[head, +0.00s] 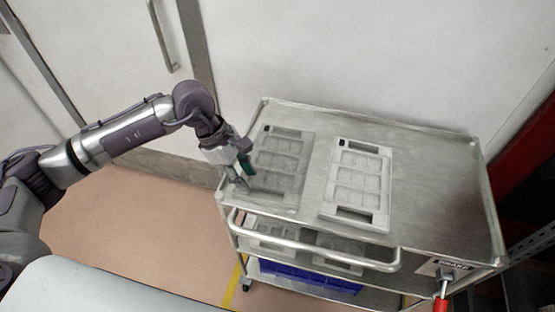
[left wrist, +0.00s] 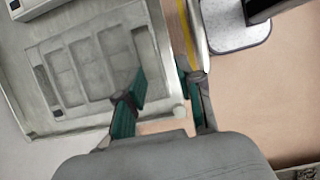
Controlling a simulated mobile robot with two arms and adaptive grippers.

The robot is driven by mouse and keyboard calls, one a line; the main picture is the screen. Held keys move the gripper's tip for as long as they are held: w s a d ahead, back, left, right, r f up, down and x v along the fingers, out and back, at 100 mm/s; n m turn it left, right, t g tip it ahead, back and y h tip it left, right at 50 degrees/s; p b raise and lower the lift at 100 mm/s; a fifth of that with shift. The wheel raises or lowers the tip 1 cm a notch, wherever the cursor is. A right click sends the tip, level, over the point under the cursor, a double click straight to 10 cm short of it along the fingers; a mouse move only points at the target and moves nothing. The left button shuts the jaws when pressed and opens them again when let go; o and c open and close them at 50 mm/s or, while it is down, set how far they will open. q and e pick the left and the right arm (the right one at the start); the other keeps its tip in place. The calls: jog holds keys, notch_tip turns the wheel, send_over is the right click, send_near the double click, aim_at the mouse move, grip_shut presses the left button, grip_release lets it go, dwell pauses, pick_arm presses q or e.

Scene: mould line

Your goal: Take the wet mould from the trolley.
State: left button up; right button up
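The trolley (head: 430,155) has two flat rectangular moulds on its top shelf. The left one is a darker, damp-looking grey mould (head: 278,160) with a grid of recesses; the right one is a paler mould (head: 357,180). My left gripper (head: 243,174) is at the left edge of the darker mould, fingers apart. In the left wrist view the darker mould (left wrist: 85,62) lies flat; one finger of my left gripper (left wrist: 166,88) overlaps its near edge and the other is beyond the trolley's rim. Contact cannot be told. My right gripper is not in view.
A rail handle (head: 315,247) runs along the trolley's near side. The lower shelf holds more moulds (head: 270,235), and a blue crate (head: 310,279) sits below. A white wall (head: 350,50) stands close behind. The top shelf's right part is clear.

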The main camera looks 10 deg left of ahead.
pick_arm(q)
jog(key=p, duration=0.1)
send_over(264, 200)
jog(key=a, duration=0.2)
jog(key=f, duration=0.4)
jog(key=shift+s+f, duration=0.2)
jog(key=shift+s, duration=0.1)
jog(key=p+x, duration=0.1)
jog(key=x, duration=0.1)
jog(key=p+x, duration=0.1)
jog(key=x, duration=0.2)
jog(key=shift+w+a+p, duration=0.1)
jog(key=shift+w+p, duration=0.15)
jog(key=shift+p, duration=0.1)
jog(key=shift+f, duration=0.25)
jog(key=shift+f, duration=0.15)
grip_shut()
